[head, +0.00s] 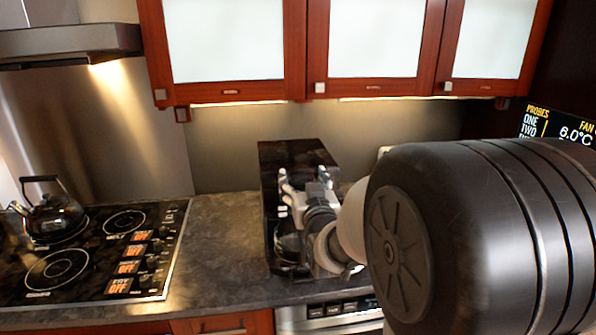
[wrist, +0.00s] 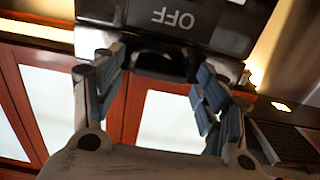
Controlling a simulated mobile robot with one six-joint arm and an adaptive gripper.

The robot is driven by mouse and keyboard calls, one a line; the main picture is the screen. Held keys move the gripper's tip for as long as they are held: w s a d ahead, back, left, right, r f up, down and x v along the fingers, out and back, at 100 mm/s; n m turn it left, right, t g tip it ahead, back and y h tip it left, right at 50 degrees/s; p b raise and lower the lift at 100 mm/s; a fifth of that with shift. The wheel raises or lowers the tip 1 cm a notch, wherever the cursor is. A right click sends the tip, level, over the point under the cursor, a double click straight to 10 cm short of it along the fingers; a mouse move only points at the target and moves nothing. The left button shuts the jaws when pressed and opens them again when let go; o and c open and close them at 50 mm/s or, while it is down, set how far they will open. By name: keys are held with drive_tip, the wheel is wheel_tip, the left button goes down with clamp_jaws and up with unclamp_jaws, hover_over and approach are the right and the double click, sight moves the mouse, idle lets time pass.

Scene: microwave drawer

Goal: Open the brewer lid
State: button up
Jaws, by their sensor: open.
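The brewer (head: 297,152) is a tall black machine on the counter near the wall, partly hidden by my arm. A glass pot (head: 287,247) shows low in its front. My gripper (head: 308,185) is in front of the brewer's upper part. In the wrist view, the brewer's black face with "OFF" lettering (wrist: 172,18) fills the top, upside down. My gripper (wrist: 157,72) is open there, with its blue-padded fingers on either side of a dark recessed part of the brewer. I cannot tell whether the fingers touch it. The lid looks closed; its edge is not clear.
A stovetop (head: 95,250) with a kettle (head: 50,215) is on the left. The grey counter (head: 220,235) between it and the brewer is clear. Wooden cabinets (head: 295,50) with frosted panels hang above. My arm hides the right side.

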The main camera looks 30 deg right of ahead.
idle(0.3)
drive_tip(key=shift+r, duration=0.15)
drive_tip(key=c, duration=1.5)
